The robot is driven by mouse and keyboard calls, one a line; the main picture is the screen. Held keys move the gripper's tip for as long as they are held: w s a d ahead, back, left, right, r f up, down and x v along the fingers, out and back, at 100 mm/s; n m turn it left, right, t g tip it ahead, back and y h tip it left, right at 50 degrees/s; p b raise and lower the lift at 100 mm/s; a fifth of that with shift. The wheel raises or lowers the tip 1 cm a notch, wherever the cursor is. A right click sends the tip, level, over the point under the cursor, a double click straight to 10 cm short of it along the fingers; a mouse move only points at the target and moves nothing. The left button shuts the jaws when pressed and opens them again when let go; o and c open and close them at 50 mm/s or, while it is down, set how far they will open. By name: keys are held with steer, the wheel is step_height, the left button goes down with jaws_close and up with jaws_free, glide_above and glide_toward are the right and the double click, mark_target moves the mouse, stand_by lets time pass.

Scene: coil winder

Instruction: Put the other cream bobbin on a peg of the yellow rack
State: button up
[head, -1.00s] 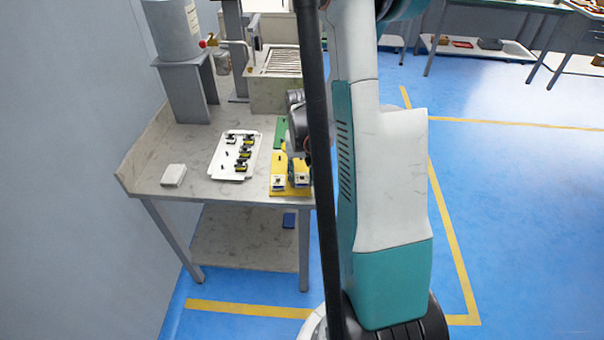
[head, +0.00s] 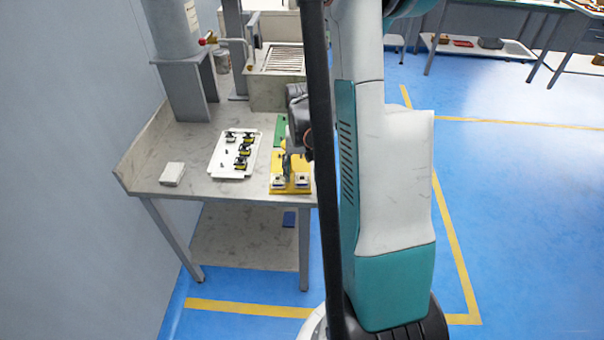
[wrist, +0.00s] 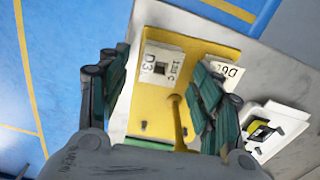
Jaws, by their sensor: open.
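The yellow rack (head: 291,190) lies at the table's front right corner; its yellow plate (wrist: 205,40) fills the middle of the wrist view. A cream bobbin marked D3 (wrist: 160,68) shows its square face and dark hole on the rack. A second cream bobbin (wrist: 225,72) is beside it, partly hidden by my right finger. In the head view they are small pale blocks, left (head: 278,183) and right (head: 303,181). A yellow peg (wrist: 178,110) stands bare near my right finger. My gripper (wrist: 161,58) is open, its fingers either side of the D3 bobbin; contact is unclear.
A white tray (head: 216,166) with several small black and yellow parts lies left of the rack. A green piece (head: 280,130) is behind the rack. A pale box (head: 172,174) sits at the table's left. Table around the box is clear. My arm hides the right side.

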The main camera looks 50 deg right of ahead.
step_height(320, 180, up, 11)
steer(key=shift+f, duration=0.2)
